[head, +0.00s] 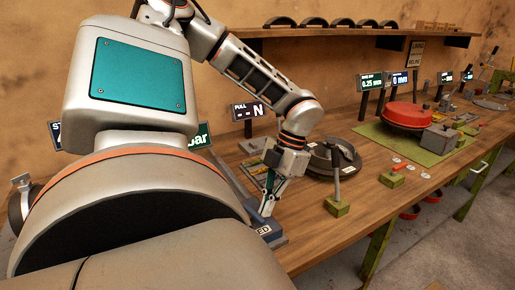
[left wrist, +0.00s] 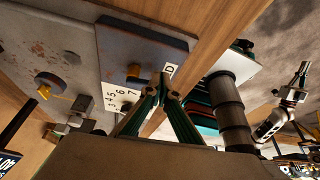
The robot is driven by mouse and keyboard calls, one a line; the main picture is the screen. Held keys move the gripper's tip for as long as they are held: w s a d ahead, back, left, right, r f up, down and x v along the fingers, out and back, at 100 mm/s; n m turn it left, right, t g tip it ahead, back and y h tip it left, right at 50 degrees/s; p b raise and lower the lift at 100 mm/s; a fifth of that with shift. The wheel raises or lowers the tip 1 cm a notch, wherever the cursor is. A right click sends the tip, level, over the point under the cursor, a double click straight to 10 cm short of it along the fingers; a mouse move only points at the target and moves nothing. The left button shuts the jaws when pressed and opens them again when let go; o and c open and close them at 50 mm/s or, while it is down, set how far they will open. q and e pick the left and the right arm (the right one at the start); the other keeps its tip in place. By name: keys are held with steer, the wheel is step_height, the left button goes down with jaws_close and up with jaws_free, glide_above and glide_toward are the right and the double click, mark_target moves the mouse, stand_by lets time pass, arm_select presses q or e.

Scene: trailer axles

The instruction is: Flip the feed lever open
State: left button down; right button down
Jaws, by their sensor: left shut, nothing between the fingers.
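The feed unit is a blue-grey box (head: 268,232) with a white label ending in "ED", at the bench's front edge. In the left wrist view the box (left wrist: 152,42) shows an orange-and-dark knob or lever (left wrist: 133,72) on its face, near a "D" label. Whether this lever stands open cannot be told; in the head view my gripper hides it. My left gripper (head: 267,207) points down just above the box, its fingers shut and empty. The fingertips (left wrist: 162,78) appear beside the lever, apart from it. What looks like my right gripper (left wrist: 297,85) is small and unclear.
A dark round drum (head: 333,160) and an upright lever on a yellow-green block (head: 338,207) stand right of my left gripper. A red drum (head: 406,115) sits on a green mat farther right. A number plate (left wrist: 118,98) lies near the box. Bare bench (head: 300,235) lies in front.

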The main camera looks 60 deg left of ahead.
arm_select(q)
steer(key=shift+s+d+m+y, duration=0.3)
steer(key=shift+m+y, duration=0.1)
steer(key=shift+m, duration=0.5)
